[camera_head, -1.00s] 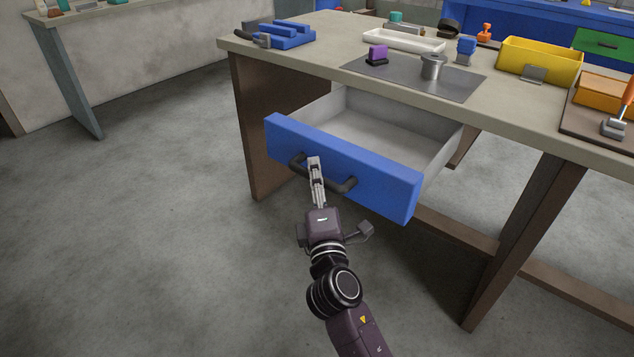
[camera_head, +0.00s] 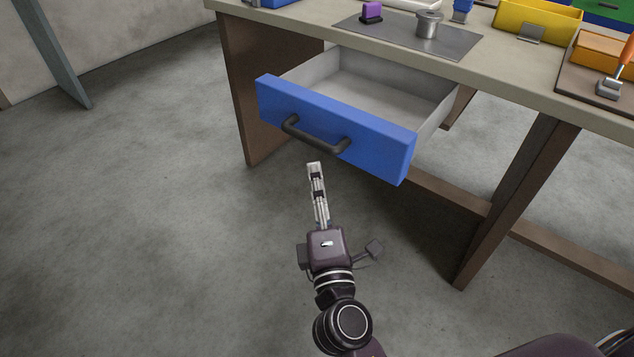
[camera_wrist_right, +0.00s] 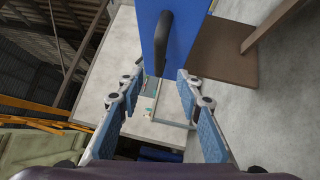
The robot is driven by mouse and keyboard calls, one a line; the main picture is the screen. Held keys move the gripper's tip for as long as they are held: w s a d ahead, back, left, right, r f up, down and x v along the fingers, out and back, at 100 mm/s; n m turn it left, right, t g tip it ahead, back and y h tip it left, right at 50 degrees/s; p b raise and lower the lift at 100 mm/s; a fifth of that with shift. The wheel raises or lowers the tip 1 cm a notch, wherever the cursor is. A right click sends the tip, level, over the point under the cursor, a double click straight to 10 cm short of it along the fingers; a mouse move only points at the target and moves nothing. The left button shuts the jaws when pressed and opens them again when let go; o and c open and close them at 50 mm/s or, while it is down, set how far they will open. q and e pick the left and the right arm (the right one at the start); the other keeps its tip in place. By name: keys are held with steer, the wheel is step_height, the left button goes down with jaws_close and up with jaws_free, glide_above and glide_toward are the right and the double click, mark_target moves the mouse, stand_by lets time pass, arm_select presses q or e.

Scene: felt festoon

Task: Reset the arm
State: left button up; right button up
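My right gripper (camera_head: 314,168) is in front of and below the black handle (camera_head: 312,137) of the blue drawer (camera_head: 385,145). It is apart from the handle and holds nothing. In the right wrist view the fingers (camera_wrist_right: 157,78) are spread, with the blue drawer front (camera_wrist_right: 188,28) and the dark handle (camera_wrist_right: 164,42) ahead of them. The drawer is pulled out of the workbench and its grey inside looks empty. My left gripper is not in view.
The workbench (camera_head: 300,22) carries a grey mat (camera_head: 385,38) with a purple block (camera_head: 371,11) and a metal cylinder (camera_head: 429,24). A yellow bin (camera_head: 535,20) stands to the right. The concrete floor left of the bench is clear.

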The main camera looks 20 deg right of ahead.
stand_by(0.3)
